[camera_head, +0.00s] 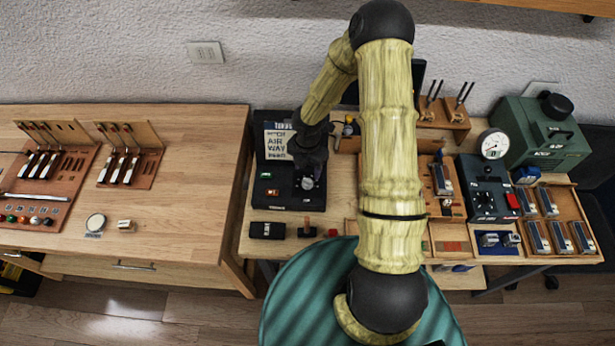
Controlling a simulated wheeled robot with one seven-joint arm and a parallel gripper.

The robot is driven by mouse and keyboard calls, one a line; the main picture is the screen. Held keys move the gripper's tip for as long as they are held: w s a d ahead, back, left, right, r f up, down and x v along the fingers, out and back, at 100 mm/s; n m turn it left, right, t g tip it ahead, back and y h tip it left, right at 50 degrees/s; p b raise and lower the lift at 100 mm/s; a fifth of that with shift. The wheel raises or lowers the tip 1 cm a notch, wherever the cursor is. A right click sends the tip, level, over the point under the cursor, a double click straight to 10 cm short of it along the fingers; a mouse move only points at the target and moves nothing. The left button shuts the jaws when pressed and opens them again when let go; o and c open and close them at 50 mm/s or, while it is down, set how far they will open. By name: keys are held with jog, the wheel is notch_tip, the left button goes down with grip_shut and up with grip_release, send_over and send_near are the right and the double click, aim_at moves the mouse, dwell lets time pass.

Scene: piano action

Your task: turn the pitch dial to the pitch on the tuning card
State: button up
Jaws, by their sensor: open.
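A black console (290,197) stands on the left part of the right-hand bench. A pale card (277,141) with large dark lettering stands at its back; I read "AIR" and "WAY", the rest is unclear. A round silver dial (307,184) is on the console's right side, and its pointer setting is too small to read. My gripper (309,174) is open and points down at the dial, its dark body hiding the dial's far side. I cannot tell whether the fingers touch the dial. I cannot tell for sure which card is the tuning card.
My arm crosses the bench's middle and hides part of it. To the right are a dark box (487,185) with a knob and red switch, a white gauge (493,144), a green case (541,132) and a wooden tray (579,207). The left table (180,205) has free room.

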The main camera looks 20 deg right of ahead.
aim_at(308, 180)
notch_tip(308, 180, down, 6)
jog(key=shift+f, duration=0.1)
jog(key=c, duration=1)
